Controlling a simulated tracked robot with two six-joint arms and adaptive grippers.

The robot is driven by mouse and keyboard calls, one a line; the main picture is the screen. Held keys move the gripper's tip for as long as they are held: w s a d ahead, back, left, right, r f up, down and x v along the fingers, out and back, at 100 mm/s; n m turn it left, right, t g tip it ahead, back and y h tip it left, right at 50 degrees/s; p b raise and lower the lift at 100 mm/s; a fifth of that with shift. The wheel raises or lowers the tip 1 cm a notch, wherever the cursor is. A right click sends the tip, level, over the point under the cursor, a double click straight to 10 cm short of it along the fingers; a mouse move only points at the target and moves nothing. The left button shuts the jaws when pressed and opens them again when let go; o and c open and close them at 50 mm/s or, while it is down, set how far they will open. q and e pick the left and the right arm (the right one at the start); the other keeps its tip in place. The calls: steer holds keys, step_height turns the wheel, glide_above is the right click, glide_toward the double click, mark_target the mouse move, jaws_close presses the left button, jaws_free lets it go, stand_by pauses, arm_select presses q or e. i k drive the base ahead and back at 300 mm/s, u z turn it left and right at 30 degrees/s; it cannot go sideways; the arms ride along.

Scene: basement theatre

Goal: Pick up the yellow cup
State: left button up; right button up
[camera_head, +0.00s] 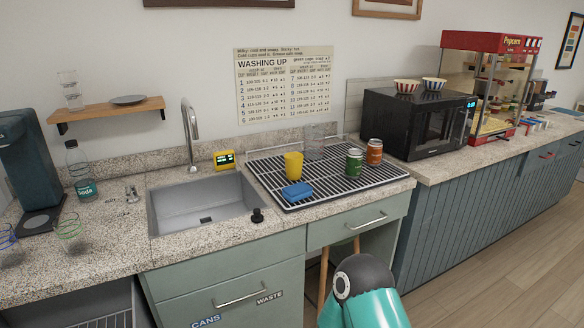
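A yellow cup (293,165) stands upright on the dark drying rack (375,178), right of the sink. A blue sponge (297,191) lies on the rack just in front of the cup. A clear glass (315,140) stands behind the cup to its right. A green can (354,162) and an orange-red can (374,151) stand on the rack to the right. Neither gripper is in view. A teal and dark grey rounded part shows at the bottom, below the counter; I cannot tell whether it is mine.
The sink (205,200) is empty, with a tall faucet (190,130) behind it. A yellow timer (224,159) and a black stopper (257,215) are near its rim. A soda bottle (80,172) stands at left. A microwave (412,122) with two striped bowls stands beyond the rack.

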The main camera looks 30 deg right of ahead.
mark_target(293, 161)
steer(key=u, duration=1.05)
steer(key=i, duration=0.15)
steer(key=z, duration=3.05)
steer(key=i, duration=1.35)
steer(key=u, duration=4.3)
steer(key=k, duration=0.15)
steer(key=z, duration=2.15)
steer(key=k, duration=0.4)
steer(key=u, duration=0.05)
